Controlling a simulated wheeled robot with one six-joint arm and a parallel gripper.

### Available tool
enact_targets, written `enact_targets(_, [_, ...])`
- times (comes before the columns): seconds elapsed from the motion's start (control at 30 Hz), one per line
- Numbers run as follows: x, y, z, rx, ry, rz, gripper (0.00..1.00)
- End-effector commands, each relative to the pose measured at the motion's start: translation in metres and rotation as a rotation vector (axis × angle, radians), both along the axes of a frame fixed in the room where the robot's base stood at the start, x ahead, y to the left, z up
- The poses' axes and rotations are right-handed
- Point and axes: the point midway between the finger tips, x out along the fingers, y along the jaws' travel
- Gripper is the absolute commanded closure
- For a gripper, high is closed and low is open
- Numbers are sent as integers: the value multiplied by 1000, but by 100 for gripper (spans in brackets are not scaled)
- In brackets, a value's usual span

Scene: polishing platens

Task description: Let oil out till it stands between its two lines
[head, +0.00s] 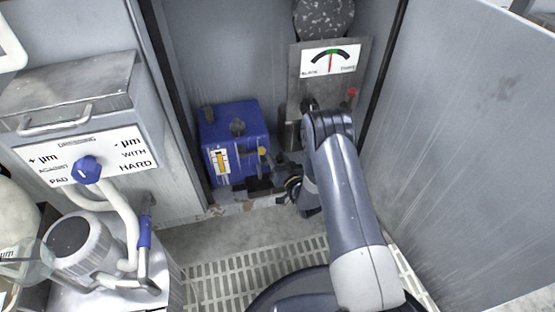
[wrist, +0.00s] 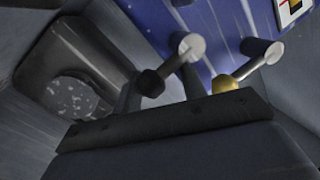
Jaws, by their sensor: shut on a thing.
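A blue box (head: 236,130) stands on a ledge in the open bay. Its front has a white-backed sight gauge (head: 221,161) with a yellow oil column; the level against its lines is too small to read surely. In the wrist view the box (wrist: 222,22) carries two levers. One has a black knob (wrist: 150,83), the other a brass-yellow knob (wrist: 225,85). The yellow knob (head: 262,150) also shows beside the box in the head view. My gripper (head: 262,184) is low at the box's front right. Its dark fingers appear shut on the black-knobbed lever, partly hidden.
A grey panel with a green-and-red dial (head: 330,61) stands right of the box. The bay's right wall (head: 460,130) is close to my arm. A slotted floor grating (head: 225,285) lies in front. A cabinet with a blue knob (head: 86,170) stands at left.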

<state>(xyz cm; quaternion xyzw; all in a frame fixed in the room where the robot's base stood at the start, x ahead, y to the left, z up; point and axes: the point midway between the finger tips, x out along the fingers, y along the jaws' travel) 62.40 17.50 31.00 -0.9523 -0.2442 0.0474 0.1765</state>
Motion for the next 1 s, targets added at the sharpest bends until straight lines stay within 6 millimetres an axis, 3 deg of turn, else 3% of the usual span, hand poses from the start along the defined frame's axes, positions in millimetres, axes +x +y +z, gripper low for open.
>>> enact_targets(0.4, [-6,6,7,-336,-79,8,83])
enact_targets(0.8, [-7,7,6,-368,-84,9,83])
enact_targets(0.83, [-7,7,6,-368,-84,9,58])
enact_targets(1.0, [-6,7,7,-367,-85,9,44])
